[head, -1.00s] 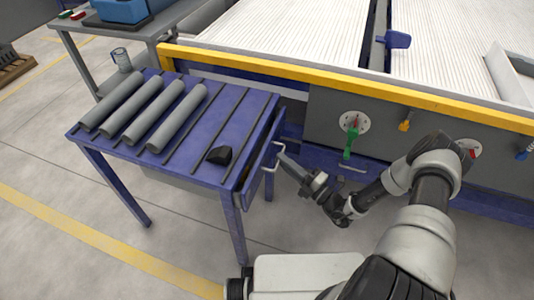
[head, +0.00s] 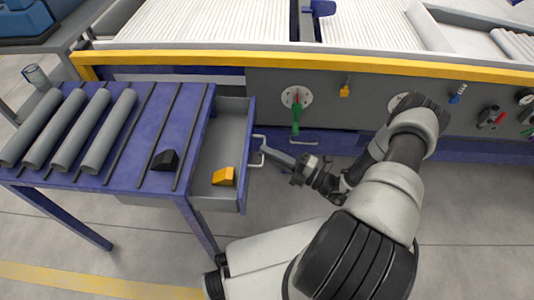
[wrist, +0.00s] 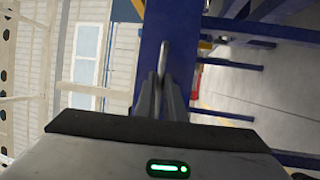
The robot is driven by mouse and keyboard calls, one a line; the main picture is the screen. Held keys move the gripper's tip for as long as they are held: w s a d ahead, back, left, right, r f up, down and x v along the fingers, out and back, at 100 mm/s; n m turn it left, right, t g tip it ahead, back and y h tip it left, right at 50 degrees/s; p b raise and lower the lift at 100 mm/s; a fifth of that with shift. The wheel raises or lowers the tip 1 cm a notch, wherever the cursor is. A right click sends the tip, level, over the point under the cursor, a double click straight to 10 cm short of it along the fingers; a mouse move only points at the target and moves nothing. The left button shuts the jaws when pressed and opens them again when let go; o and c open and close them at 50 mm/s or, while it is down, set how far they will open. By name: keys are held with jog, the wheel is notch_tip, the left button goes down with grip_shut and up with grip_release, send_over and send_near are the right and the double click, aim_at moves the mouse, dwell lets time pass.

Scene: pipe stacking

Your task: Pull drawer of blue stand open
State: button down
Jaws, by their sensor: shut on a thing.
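The blue stand (head: 135,145) is on the left in the head view. Its drawer (head: 207,145) is pulled out toward the right, with grey insides and a blue front. An orange block (head: 224,177) lies in the drawer near the front side. My gripper (head: 265,148) is at the drawer's outer face, shut on the silver drawer handle (head: 257,160). In the wrist view the two fingers close around the handle (wrist: 164,58) against the blue drawer front (wrist: 152,25).
Several grey pipes (head: 75,128) and a black block (head: 165,160) lie on the stand's top. Behind is a large machine with a yellow rail (head: 300,62) and a grey panel with valves (head: 296,98). Floor in front is clear.

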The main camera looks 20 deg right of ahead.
jog(key=c, duration=1.8)
grip_release()
jog(key=shift+c, duration=0.2)
jog(key=v, duration=1.7)
jog(key=shift+s+d+f, duration=0.1)
